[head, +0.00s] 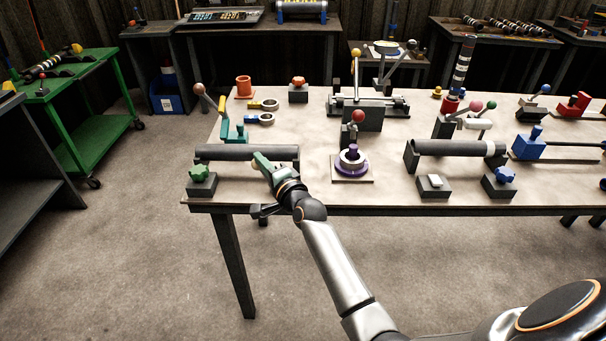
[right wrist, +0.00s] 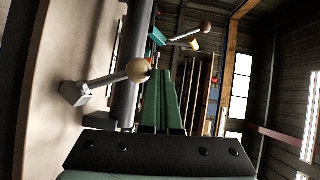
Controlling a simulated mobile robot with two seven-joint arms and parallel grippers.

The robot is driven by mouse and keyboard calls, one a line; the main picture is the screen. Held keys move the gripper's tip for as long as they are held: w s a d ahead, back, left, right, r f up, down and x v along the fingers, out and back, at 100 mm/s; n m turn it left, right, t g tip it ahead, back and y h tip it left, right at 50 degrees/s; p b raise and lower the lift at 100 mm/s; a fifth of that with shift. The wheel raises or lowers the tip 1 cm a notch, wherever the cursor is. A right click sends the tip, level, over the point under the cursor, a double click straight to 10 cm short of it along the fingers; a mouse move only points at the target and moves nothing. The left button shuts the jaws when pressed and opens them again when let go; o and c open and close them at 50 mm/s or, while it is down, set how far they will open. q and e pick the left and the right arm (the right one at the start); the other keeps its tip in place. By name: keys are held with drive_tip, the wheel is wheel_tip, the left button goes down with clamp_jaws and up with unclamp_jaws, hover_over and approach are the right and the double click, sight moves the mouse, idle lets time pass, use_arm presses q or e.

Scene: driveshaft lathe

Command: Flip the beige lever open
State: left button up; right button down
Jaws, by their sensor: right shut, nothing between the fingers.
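A lever with a beige ball (right wrist: 138,70) on a pale metal rod shows in the right wrist view. Its rod rises from a small grey base (right wrist: 75,93) on the tabletop. The ball appears beside the left edge of my green fingers; whether it touches them I cannot tell. In the head view I cannot make this lever out; my gripper may hide it. My right gripper (head: 259,160) is shut and empty, at the table's front left by a dark roller (head: 225,152). Its fingers also show in the right wrist view (right wrist: 163,85). My left gripper is out of view.
A brown-balled lever (head: 199,89) and a teal stand (head: 239,133) are behind the roller. A green knob (head: 199,172) on a grey block is left of my gripper. A purple ringed part (head: 351,163) is to the right. Bare tabletop (head: 315,125) lies between.

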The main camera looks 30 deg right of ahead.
drive_tip(key=s+p, duration=0.4)
drive_tip(key=s, duration=0.8)
drive_tip(key=shift+s+d+r+p, duration=0.25)
drive_tip(key=shift+s+p, duration=0.05)
drive_tip(key=shift+p, duration=0.1)
